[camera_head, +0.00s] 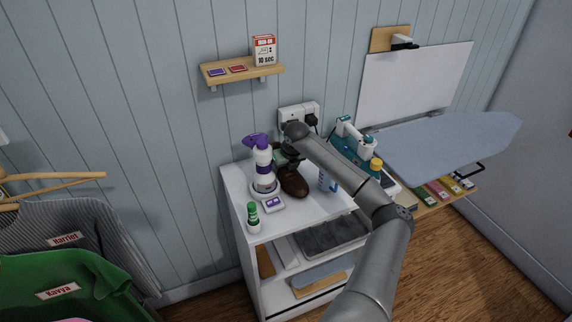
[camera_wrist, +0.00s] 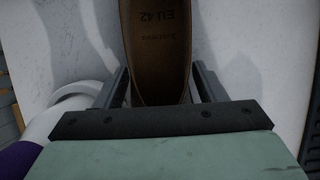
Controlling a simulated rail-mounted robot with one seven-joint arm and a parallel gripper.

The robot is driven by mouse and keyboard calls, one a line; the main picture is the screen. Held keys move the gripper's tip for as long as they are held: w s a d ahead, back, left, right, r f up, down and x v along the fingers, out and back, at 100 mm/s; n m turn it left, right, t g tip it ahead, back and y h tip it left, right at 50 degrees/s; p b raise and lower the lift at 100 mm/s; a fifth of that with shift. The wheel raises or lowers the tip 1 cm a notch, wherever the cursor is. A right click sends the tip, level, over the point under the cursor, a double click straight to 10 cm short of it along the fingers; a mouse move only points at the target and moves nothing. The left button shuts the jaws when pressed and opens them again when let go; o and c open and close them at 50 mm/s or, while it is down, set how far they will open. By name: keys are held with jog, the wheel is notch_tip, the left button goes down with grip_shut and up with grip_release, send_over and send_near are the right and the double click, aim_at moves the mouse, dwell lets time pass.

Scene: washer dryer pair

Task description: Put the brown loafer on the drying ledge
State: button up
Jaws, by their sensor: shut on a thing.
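The brown loafer (camera_head: 293,182) is at the white cabinet's top (camera_head: 312,209), beside the purple-headed spray bottle. In the wrist view the loafer (camera_wrist: 158,45) lies between my two fingers, with "EU 42" printed on its insole. My gripper (camera_wrist: 162,85) is shut on the loafer at its near end. In the head view my gripper (camera_head: 287,163) is partly hidden behind the bottle and my arm. I cannot tell whether the loafer touches the cabinet top. Nothing is marked as the drying ledge; a small wooden wall shelf (camera_head: 222,78) hangs above the cabinet.
A spray bottle (camera_head: 263,167) stands close left of the loafer. A red-white box (camera_head: 264,50) stands on the wall shelf.

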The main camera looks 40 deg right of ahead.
aim_at(292, 171)
jog(key=o, duration=1.1)
jog(key=shift+f, duration=0.1)
jog(key=shift+o, duration=0.2)
jog(key=shift+o, duration=0.3)
jog(key=b+v, duration=0.2)
jog(key=v, duration=1)
jog(key=shift+s, duration=0.1)
